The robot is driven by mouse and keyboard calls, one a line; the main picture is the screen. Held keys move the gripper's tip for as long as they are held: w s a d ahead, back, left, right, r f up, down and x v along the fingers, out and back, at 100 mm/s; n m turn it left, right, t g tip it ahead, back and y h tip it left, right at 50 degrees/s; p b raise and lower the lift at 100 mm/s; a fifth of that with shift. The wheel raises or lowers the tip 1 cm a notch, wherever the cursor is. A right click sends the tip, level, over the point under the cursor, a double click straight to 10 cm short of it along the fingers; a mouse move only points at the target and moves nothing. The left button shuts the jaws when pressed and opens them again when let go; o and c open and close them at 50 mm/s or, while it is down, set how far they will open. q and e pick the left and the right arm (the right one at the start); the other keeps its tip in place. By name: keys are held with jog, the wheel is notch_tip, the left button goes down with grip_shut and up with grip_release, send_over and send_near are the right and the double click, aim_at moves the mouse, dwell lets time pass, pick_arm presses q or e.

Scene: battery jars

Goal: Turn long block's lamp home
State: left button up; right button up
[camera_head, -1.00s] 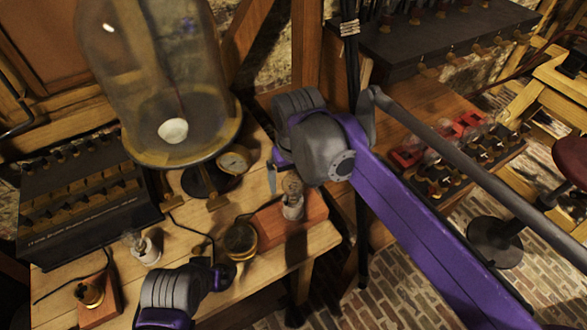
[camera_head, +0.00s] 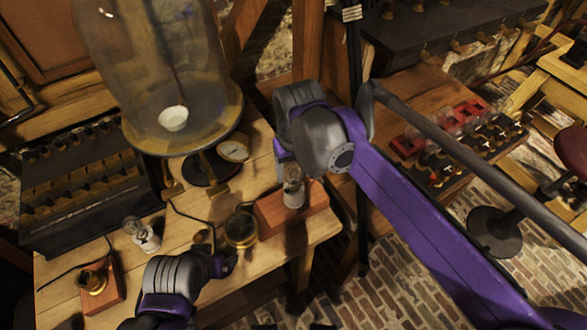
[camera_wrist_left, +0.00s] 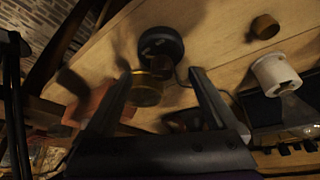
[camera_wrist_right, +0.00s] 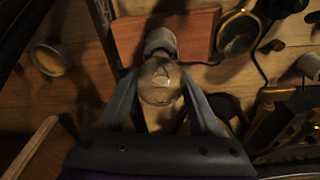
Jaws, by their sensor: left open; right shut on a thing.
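The long block (camera_head: 266,212) is a reddish-brown wooden bar lying on the bench near its right edge. Its glass lamp (camera_head: 293,190) stands upright in a pale holder on it. My right gripper (camera_head: 291,176) is at the lamp from above. In the right wrist view its fingers are shut on the lamp's glass bulb (camera_wrist_right: 160,82), with the holder (camera_wrist_right: 160,42) and the block (camera_wrist_right: 192,34) beyond. How far the lamp is seated cannot be told. My left gripper (camera_head: 226,262) is open and empty over the bench's front, near a round brass-rimmed instrument (camera_head: 241,229).
A large glass bell jar (camera_head: 155,75) stands at the back. A second lamp (camera_head: 141,235) in a white holder and a small block with a brass socket (camera_head: 96,284) are at left. A dark battery rack (camera_head: 85,190) is behind them. A wire crosses the bench.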

pick_arm(q)
jog(key=shift+w+r+p, duration=0.1)
jog(key=shift+r+p, duration=0.4)
jog(key=shift+r, duration=0.1)
pick_arm(e)
jog(key=m, duration=0.3)
jog(key=shift+r, duration=0.15)
grip_shut()
pick_arm(q)
jog(key=shift+w+r+p, duration=0.1)
jog(key=shift+r+p, duration=0.25)
pick_arm(e)
jog(key=m, duration=0.3)
jog(key=shift+d+h, duration=0.1)
jog(key=shift+h, duration=0.3)
jog(key=shift+m, duration=0.3)
pick_arm(q)
jog(key=shift+r+p, duration=0.3)
jog(key=shift+r, duration=0.05)
pick_arm(e)
jog(key=shift+m, duration=1)
pick_arm(q)
jog(key=shift+w+r+p, duration=0.2)
jog(key=shift+r+p, duration=0.15)
jog(key=shift+r, duration=0.05)
pick_arm(e)
jog(key=m, duration=0.4)
jog(key=shift+d+h, duration=0.1)
jog(key=shift+h, duration=0.2)
